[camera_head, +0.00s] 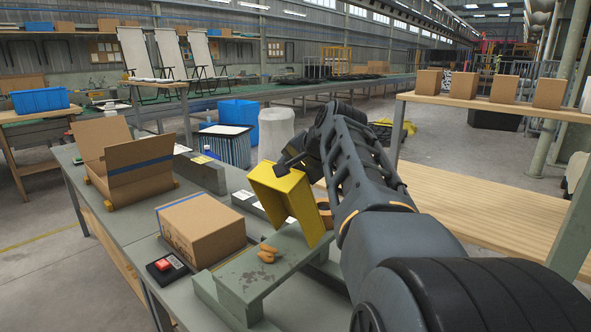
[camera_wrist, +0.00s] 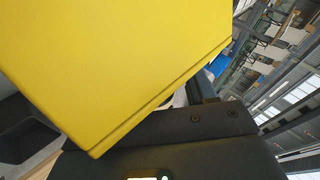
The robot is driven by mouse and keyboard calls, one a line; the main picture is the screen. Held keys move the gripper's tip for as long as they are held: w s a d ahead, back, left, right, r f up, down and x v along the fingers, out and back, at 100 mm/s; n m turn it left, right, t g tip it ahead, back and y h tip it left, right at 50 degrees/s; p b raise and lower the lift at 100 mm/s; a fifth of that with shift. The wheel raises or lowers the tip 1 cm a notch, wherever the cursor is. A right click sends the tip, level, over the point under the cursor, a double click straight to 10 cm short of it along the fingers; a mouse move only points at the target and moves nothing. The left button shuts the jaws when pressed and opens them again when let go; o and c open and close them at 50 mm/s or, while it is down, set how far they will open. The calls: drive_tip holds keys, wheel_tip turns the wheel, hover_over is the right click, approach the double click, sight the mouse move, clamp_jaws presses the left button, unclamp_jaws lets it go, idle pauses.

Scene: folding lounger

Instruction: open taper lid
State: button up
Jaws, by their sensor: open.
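A yellow box-like piece (camera_head: 283,196), perhaps the taper or its lid, is tilted over the worn green-grey stand (camera_head: 250,280) on the workbench. A hollow inner side faces the head camera. My gripper (camera_head: 290,163) is open at its far upper edge, with dark finger parts close to it. I cannot tell whether they touch. In the wrist view the flat yellow face (camera_wrist: 110,60) fills the upper left, right beside the dark gripper body. The fingertips and any lid hinge are hidden.
Small tan pieces (camera_head: 267,253) lie on the stand. A closed carton (camera_head: 202,228), an open carton (camera_head: 135,170) and a red-button box (camera_head: 165,267) are to the left. A wooden shelf (camera_head: 485,205) stands at right. A blue-striped bin (camera_head: 225,146) is behind.

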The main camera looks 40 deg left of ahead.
drive_tip(key=shift+v, duration=3.85)
